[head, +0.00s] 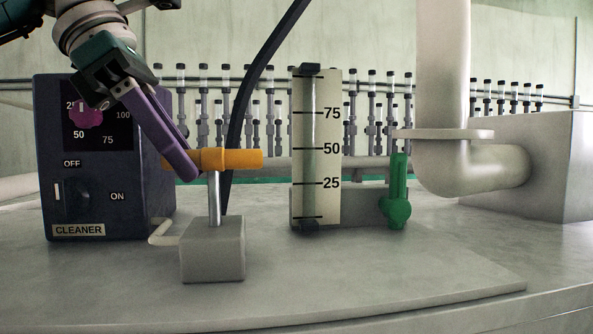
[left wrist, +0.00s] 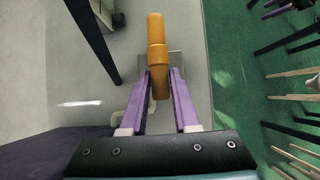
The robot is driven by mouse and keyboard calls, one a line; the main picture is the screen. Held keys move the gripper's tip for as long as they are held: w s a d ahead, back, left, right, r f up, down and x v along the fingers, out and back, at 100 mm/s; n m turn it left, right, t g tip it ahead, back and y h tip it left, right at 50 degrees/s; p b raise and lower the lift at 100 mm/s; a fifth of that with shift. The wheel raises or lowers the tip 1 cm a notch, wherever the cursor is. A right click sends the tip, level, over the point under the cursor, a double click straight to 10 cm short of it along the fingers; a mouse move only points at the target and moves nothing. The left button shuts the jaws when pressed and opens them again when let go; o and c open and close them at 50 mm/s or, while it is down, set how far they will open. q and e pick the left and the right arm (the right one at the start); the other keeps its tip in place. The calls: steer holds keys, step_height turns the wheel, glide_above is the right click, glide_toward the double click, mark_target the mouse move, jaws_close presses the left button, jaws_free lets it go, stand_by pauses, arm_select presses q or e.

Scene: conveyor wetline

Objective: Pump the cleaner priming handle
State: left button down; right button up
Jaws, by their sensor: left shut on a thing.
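The orange priming handle (head: 238,159) is a horizontal bar on top of a short metal rod (head: 214,198). The rod rises from a grey block (head: 212,255) on the worktop. My left gripper (head: 188,162), with purple fingers, comes down from the upper left and is shut on the left part of the handle. In the left wrist view, the orange handle (left wrist: 156,30) runs between the two purple fingertips (left wrist: 159,74). My right gripper is in neither view.
The dark cleaner box (head: 100,150), with a pink knob (head: 86,115) and an OFF/ON switch (head: 77,195), stands left of the handle. A clear gauge (head: 311,170) and a green lever (head: 397,205) stand to the right. A large pale pipe (head: 443,80) is farther right. The front worktop is clear.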

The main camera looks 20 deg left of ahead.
arm_select(q)
steer(key=shift+r+p, duration=1.3)
steer(key=shift+r, duration=0.55)
step_height(320, 180, down, 5)
steer(key=b, duration=0.4)
steer(key=shift+f, duration=0.15)
steer(key=shift+r, duration=0.35)
steer(key=shift+r+p, duration=2.15)
steer(key=shift+r, duration=0.2)
step_height(320, 180, down, 5)
steer(key=b, duration=0.4)
steer(key=shift+f, duration=0.1)
steer(key=c, duration=0.7)
jaws_free()
steer(key=shift+r, duration=0.2)
